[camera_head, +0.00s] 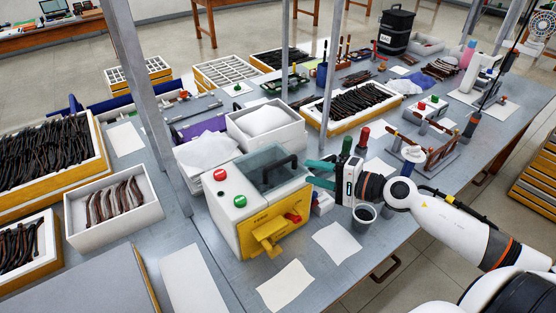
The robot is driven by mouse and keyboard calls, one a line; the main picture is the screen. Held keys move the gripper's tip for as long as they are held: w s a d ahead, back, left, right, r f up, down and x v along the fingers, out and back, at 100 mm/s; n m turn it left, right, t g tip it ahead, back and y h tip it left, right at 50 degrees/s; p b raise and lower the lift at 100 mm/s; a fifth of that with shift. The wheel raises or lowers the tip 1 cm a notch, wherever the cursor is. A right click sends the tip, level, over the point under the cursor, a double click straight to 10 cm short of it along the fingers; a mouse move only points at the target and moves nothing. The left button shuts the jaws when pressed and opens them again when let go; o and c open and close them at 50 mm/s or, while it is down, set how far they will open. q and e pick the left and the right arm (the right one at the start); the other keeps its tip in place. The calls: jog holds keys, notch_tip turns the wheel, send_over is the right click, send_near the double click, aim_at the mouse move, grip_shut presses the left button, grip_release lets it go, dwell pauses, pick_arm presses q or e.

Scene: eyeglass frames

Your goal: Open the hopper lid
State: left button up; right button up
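The hopper lid (264,158) is a see-through grey-blue cover on top of a white and yellow machine (233,219). It looks closed. A dark arched handle (281,170) stands on the lid. My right gripper (308,172) comes in from the right, with its teal fingers pointing left towards the lid's right side. The fingers are apart with nothing visible between them, and they look a short way from the handle. My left gripper is not in view.
The machine has a red button (220,175) and a green button (240,201). A white box (266,130) stands behind it. A grey cup (364,214) sits below my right wrist. Metal posts (140,85) rise at left. Paper sheets (285,285) lie in front.

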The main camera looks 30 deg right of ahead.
aim_at(283, 163)
jog(key=p+x, duration=0.4)
jog(key=x, duration=0.5)
jog(key=shift+r, duration=0.1)
jog(key=shift+x, duration=0.75)
jog(key=shift+c, duration=0.4)
grip_shut()
